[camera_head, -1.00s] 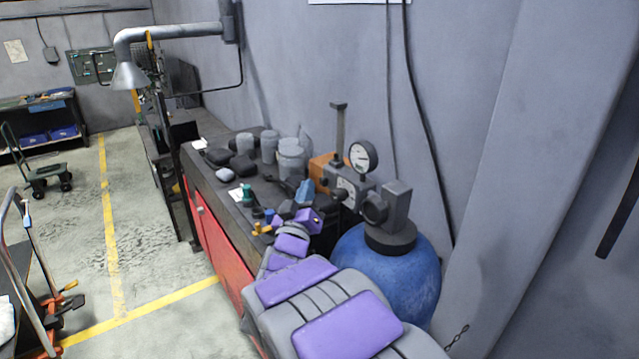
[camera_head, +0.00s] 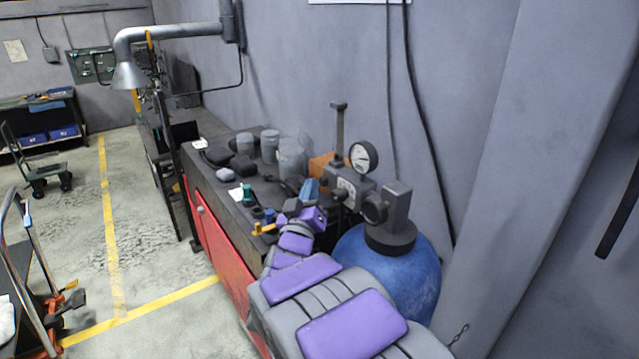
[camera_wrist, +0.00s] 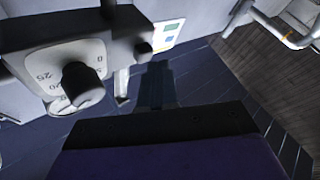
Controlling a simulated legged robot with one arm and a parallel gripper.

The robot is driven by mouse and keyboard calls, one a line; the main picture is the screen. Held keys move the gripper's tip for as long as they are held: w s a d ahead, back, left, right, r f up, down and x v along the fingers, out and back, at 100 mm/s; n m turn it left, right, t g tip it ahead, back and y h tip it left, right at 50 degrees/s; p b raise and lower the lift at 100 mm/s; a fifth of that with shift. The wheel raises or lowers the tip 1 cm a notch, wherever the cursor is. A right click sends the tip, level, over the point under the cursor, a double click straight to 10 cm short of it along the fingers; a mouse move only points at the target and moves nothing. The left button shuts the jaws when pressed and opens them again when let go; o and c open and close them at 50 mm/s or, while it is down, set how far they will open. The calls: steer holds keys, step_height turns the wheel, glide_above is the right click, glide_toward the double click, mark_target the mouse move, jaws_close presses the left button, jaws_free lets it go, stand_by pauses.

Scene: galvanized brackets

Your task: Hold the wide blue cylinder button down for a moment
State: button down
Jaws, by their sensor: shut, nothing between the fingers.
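A small blue cylinder (camera_head: 269,215), which looks like the blue button, stands near the front edge of the dark workbench top (camera_head: 240,212) in the head view. My gripper (camera_head: 290,208) is just right of it, at the end of my purple and grey arm. I cannot tell whether they touch. In the wrist view my gripper (camera_wrist: 156,85) shows as dark, closed fingers with nothing between them. I cannot make out the blue cylinder there.
A gauge block with a dial (camera_wrist: 68,80) is close on the left in the wrist view. A blue tank (camera_head: 400,275) stands right of my arm. A green item (camera_head: 247,196), a yellow item (camera_head: 263,230) and several grey jars (camera_head: 291,155) are on the bench.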

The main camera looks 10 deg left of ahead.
steer(key=shift+w+d, duration=0.35)
steer(key=shift+w, duration=0.05)
stand_by(1.9)
steer(key=shift+s+a, duration=0.1)
steer(key=shift+s+a+p, duration=0.3)
steer(key=shift+s+a, duration=0.2)
steer(key=shift+s, duration=0.1)
stand_by(0.3)
steer(key=shift+s+a+p, duration=0.75)
steer(key=shift+s+a, duration=0.9)
steer(key=shift+s, duration=0.3)
